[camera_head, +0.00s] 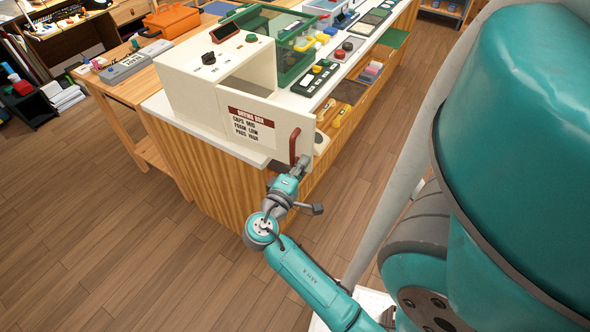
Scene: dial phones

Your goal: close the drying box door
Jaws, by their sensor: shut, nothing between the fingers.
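The drying box (190,84) is a white box with knobs on top, standing on the counter's near corner. Its door (240,132) is white, with a red and white label, and stands partly open, with the dark gap of the box showing above it. A red-brown handle (294,146) is on the door's right end. My gripper (302,163) is shut, just below and right of the handle, close to the door's edge. Whether it touches the handle or door I cannot tell. The fingertips are small and partly hidden.
The white counter (205,130) has a wooden front. A wooden table (118,82) with an orange toolbox (172,20) stands at the left. The wooden floor (110,230) in front is clear.

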